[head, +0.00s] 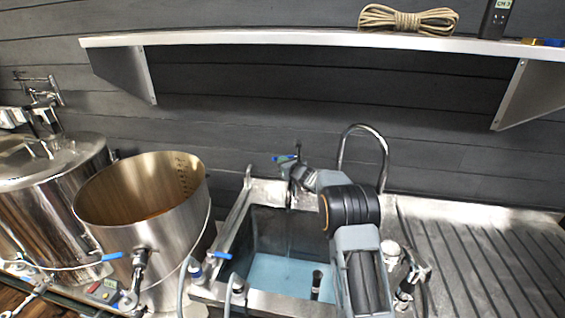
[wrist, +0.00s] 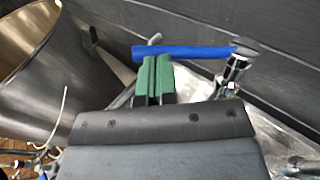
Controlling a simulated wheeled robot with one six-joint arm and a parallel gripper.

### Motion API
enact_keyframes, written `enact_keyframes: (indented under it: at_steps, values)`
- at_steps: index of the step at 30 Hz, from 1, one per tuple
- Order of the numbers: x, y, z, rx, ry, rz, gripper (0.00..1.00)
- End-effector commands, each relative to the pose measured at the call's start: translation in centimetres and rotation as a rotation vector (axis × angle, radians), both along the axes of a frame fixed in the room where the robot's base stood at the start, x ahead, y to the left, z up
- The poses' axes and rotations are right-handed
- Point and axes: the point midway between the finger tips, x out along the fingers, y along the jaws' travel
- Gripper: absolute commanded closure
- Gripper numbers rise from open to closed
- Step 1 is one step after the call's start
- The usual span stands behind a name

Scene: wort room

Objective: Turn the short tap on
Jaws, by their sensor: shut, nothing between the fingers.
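The short tap stands at the back edge of the sink. Its blue lever (wrist: 195,51) lies almost level in the wrist view, joined at its right end to the chrome tap body (wrist: 232,68). In the head view the blue lever (head: 285,157) shows small, and my arm hides much of the tap. My gripper (wrist: 153,62) has green fingers pressed together with nothing between them. The fingertips are at the lever's near side, toward its free left end; I cannot tell whether they touch. In the head view my gripper (head: 291,164) is partly hidden by my wrist.
The sink (head: 262,233) with a blue-tinted basin lies below my arm. A tall curved spout (head: 384,152) rises behind my arm. An open steel pot (head: 165,245) stands left, a lidded one (head: 55,205) beyond it. A shelf (head: 310,38) hangs above; a ribbed drainboard (head: 480,255) is right.

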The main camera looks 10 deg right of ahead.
Motion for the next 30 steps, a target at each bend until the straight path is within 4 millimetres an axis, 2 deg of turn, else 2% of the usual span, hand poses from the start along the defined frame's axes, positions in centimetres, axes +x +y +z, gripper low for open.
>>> enact_keyframes:
  at_steps: [8, 13, 18, 30]
  values:
    - [0.2, 0.2, -0.4, -0.002, -0.001, 0.001, 1.0]
    - [1.7, 1.4, -0.8, -0.003, -0.003, 0.002, 1.0]
    - [2.9, 2.0, -0.2, -0.002, -0.001, 0.0, 1.0]
    - [3.1, 2.0, 0.0, 0.0, 0.0, 0.0, 1.0]
